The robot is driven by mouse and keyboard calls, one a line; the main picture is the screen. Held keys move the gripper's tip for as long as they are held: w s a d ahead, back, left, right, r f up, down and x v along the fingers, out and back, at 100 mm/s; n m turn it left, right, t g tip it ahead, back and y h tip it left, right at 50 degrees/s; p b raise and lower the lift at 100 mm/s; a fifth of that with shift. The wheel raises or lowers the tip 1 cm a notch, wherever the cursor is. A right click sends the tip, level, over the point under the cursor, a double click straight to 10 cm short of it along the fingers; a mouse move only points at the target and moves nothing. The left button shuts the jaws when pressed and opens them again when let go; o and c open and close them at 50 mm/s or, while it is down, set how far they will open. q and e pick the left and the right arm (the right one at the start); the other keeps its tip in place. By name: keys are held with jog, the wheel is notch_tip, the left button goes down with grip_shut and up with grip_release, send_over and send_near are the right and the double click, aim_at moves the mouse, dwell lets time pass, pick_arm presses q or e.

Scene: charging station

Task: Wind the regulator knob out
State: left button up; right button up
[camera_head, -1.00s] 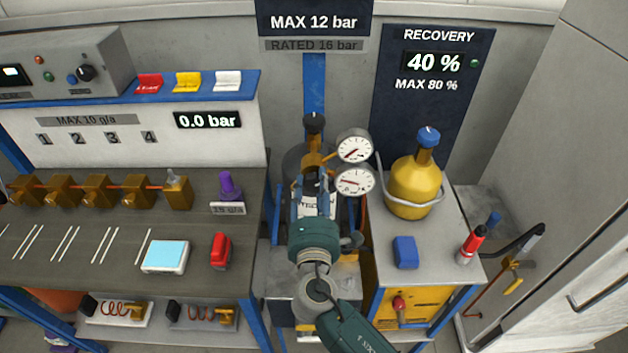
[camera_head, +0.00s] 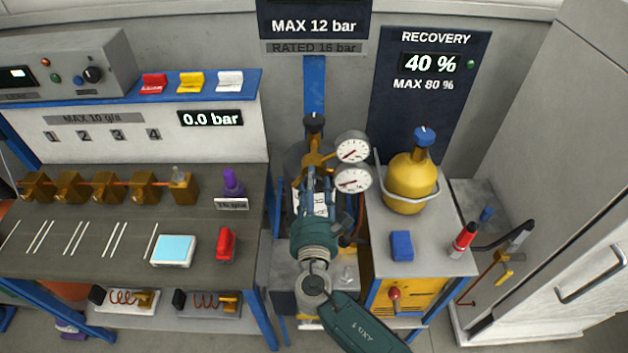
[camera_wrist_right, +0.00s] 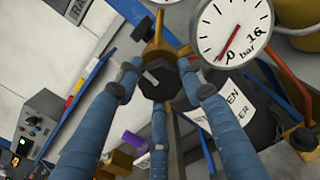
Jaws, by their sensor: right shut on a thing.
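The black regulator knob (camera_wrist_right: 160,80), with a white mark on its face, sits on the brass regulator body (camera_wrist_right: 163,40) in the right wrist view. My right gripper (camera_wrist_right: 160,73) has its blue fingertips on opposite sides of the knob and is shut on it. In the head view the right gripper (camera_head: 318,178) is just below the brass regulator (camera_head: 316,158) and hides the knob. Two round white gauges, an upper one (camera_head: 352,149) and a lower one (camera_head: 352,179), sit to the regulator's right. My left gripper is not in view.
A black-topped valve (camera_head: 313,122) stands above the regulator. A yellow recovery cylinder (camera_head: 408,183) and a blue block (camera_head: 401,245) are on the cart to the right. The workbench (camera_head: 90,240) is on the left. A display (camera_head: 210,118) reads 0.0 bar.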

jog(key=shift+f+n, duration=0.1)
jog(key=shift+n, duration=0.4)
jog(key=o, duration=1.2)
jog(key=shift+s, duration=0.1)
jog(key=s, duration=1.2)
jog(key=shift+w, duration=0.1)
